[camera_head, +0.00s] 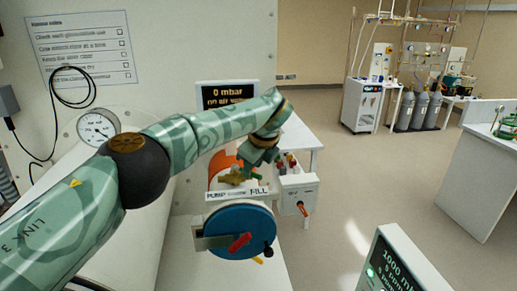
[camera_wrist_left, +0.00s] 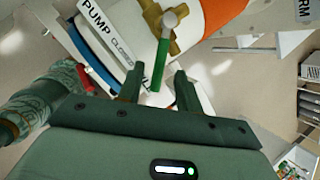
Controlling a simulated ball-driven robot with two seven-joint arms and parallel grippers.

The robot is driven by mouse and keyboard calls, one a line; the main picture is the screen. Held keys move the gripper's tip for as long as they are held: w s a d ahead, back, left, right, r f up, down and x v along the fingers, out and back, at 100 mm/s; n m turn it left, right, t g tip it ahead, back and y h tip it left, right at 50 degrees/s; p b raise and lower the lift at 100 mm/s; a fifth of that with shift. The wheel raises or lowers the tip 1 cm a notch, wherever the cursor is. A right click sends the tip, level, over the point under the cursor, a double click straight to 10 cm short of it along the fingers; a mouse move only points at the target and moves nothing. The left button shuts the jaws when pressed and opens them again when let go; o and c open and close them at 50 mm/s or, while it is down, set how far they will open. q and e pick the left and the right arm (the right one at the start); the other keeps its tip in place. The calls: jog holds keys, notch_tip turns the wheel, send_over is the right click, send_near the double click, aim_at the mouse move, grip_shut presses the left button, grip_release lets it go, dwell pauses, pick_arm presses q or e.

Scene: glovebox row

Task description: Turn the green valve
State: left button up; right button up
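The green valve handle (camera_wrist_left: 161,66) is a straight green lever on a brass valve body (camera_wrist_left: 153,18) with a pale round cap. In the wrist view it points down from the brass body, towards my left gripper (camera_wrist_left: 158,80). The two fingers are apart, one on each side of the lever's free end, with visible gaps. A label (camera_head: 237,193) reading PUMP, CLOSED and FILL sits below the valve. My right gripper is in neither view.
A blue round door (camera_head: 238,219) with a red handle (camera_head: 240,243) is below the valve. An orange and white cylinder (camera_wrist_left: 205,18) stands close beside the brass body. A gauge (camera_head: 98,126) and a 0 mbar display (camera_head: 228,94) are near. Open floor lies to the right.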

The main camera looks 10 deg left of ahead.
pick_arm(q)
jog(key=b+v, duration=0.1)
jog(key=v, duration=1.4)
jog(key=shift+b, duration=0.35)
jog(key=shift+d+r, duration=0.1)
